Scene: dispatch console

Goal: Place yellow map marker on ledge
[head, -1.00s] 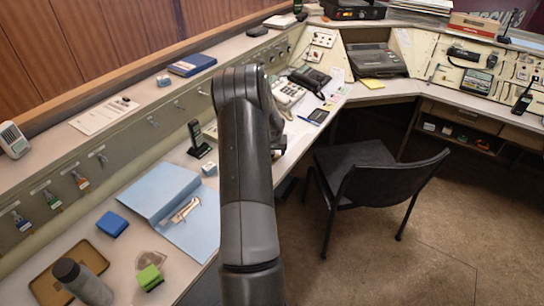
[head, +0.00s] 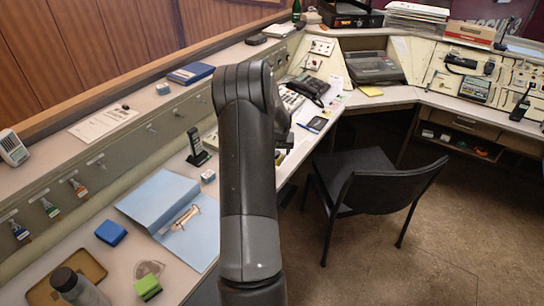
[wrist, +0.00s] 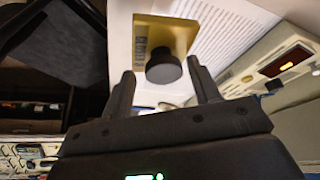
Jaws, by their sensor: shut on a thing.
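In the wrist view my gripper (wrist: 160,70) has its two dark fingers against the sides of a pale yellow plate with a round black knob, which I take to be the yellow map marker (wrist: 180,32). The knob faces the camera, between the fingertips. The ledge (head: 150,102) is the long raised shelf along the wood-panelled wall, at the upper left of the head view.
On the ledge are a paper sheet (head: 103,124), a blue book (head: 190,73) and small items, with bare stretches between them. A blue folder (head: 160,197), a handset (head: 197,147) and a telephone (head: 309,87) occupy the lower desk. A black chair (head: 375,180) stands at right.

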